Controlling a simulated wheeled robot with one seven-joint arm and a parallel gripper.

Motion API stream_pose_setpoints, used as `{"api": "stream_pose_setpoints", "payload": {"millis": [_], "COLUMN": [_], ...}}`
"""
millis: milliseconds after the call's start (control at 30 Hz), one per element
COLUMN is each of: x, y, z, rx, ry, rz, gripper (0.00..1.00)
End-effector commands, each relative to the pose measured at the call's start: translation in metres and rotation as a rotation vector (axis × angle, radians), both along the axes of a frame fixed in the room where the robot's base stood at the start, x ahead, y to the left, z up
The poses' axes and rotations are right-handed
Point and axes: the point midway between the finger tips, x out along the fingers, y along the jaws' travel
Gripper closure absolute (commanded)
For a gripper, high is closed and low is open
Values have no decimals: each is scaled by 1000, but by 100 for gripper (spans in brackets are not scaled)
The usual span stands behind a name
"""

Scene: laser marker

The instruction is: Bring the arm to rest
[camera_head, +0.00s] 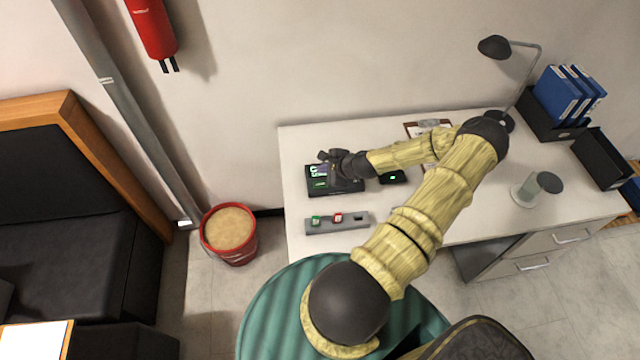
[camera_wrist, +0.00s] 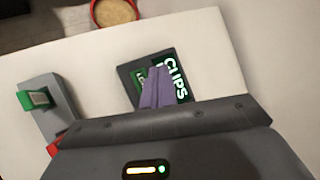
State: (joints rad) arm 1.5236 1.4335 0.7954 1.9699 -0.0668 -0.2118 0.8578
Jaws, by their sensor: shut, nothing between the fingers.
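My arm reaches over the white desk (camera_head: 300,150), bent at its elbow, with yellow ribbed sleeves and dark joints.
A grey bar (camera_head: 352,225) with green and red pieces lies near the front edge. A small black device with a green light (camera_head: 393,178) and a clipboard (camera_head: 412,130) lie behind my arm.

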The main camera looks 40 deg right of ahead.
Motion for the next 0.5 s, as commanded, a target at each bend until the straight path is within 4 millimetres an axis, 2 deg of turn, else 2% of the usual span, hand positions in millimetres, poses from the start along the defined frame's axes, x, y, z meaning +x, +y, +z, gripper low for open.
{"api": "stream_pose_setpoints", "payload": {"millis": [500], "x": [1], "y": [3], "z": [1], "rx": [-8], "ry": [4], "rz": [17], "gripper": [100]}}
